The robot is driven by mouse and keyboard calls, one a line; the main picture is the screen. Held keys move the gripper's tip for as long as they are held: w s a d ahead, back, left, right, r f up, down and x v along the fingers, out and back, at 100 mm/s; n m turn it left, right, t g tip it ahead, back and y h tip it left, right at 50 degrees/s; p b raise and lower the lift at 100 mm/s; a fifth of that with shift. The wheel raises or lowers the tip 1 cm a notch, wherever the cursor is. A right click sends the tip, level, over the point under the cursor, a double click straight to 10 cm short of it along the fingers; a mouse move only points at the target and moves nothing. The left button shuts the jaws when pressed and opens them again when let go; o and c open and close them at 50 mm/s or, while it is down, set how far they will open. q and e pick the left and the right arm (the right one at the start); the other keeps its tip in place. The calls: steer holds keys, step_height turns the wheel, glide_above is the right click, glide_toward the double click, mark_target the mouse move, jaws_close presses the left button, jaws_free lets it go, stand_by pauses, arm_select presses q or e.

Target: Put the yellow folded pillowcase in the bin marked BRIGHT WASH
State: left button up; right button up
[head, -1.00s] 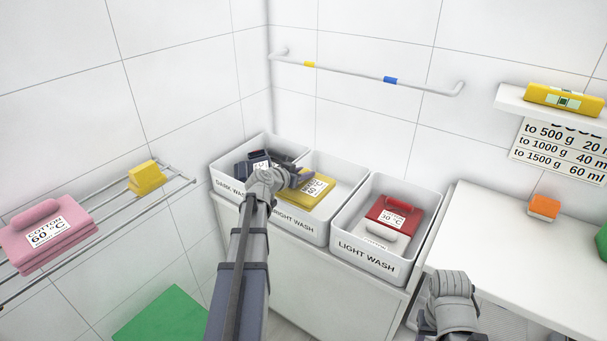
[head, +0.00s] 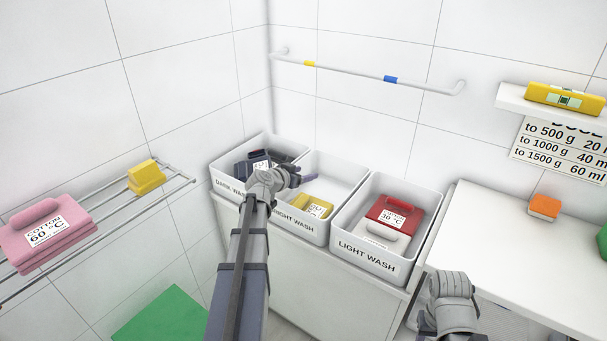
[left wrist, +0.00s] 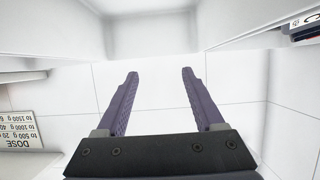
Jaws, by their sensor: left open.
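The yellow folded pillowcase (head: 316,206) with a white label lies low in the middle bin marked BRIGHT WASH (head: 296,227). The bin's front wall hides its near part. My left gripper (head: 294,174) is above the back left of that bin, near the divide with the DARK WASH bin, and apart from the pillowcase. In the left wrist view its two purple fingers (left wrist: 159,74) are spread with nothing between them. My right wrist (head: 450,300) is at the lower right, and its fingers do not show clearly.
The DARK WASH bin (head: 228,187) holds dark folded items. The LIGHT WASH bin (head: 366,257) holds red and white ones. A rack at left carries a pink folded item (head: 48,234) and a yellow block (head: 146,177). A rail (head: 350,73) runs along the wall above.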

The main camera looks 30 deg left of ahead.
arm_select(q)
steer(key=p+v, duration=0.4)
steer(key=v, duration=0.8)
steer(key=shift+r+p, duration=0.4)
steer(key=shift+d, duration=0.1)
steer(key=s+d+f+m+g+h+p, duration=0.15)
steer(key=d+g, duration=0.25)
steer(key=d, duration=0.9)
steer(key=s+d+f+m+g+h+p, duration=0.1)
steer(key=d+f+m+g+h+p, duration=0.15)
steer(key=d, duration=1.05)
steer(key=s+d+n+g+y+p, duration=0.1)
steer(key=s+d+g+y+p, duration=0.4)
steer(key=s+d, duration=0.7)
steer(key=shift+s+d+g+y, duration=0.25)
steer(key=shift+s+g+y, duration=0.45)
steer(key=shift+s+g, duration=0.7)
